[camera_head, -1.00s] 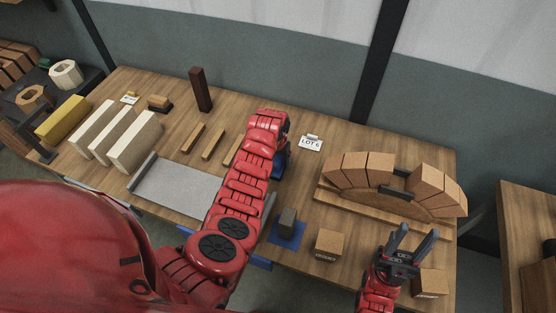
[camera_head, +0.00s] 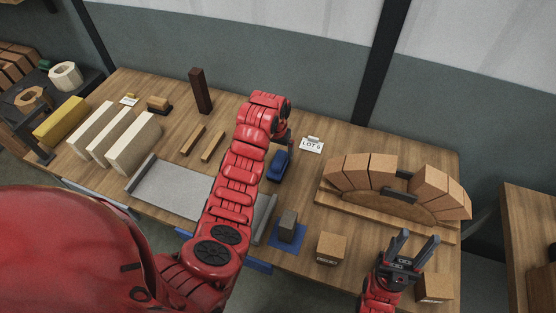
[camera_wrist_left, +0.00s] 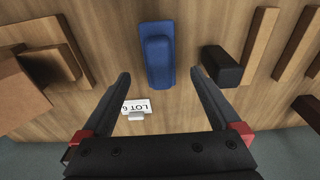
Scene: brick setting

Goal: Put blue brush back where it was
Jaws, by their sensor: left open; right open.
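The blue brush (camera_head: 279,165) lies on the wooden table, just right of my left forearm in the head view. In the left wrist view the blue brush (camera_wrist_left: 158,58) lies flat, beyond and between my fingertips, with no finger closed on it. My left gripper (camera_wrist_left: 160,76) is open and empty. In the head view my left gripper (camera_head: 284,138) is mostly hidden by its own wrist, behind the brush. My right gripper (camera_head: 417,240) is open and empty, pointing up near the front right of the table.
A LOT 6 card (camera_head: 312,145) stands near the brush. A brick arch (camera_head: 392,183) stands right. A grey block (camera_head: 288,223) sits on a blue mat (camera_head: 291,241) in front. A dark block (camera_wrist_left: 222,67) lies beside the brush. A tall dark brick (camera_head: 200,91) stands at the back.

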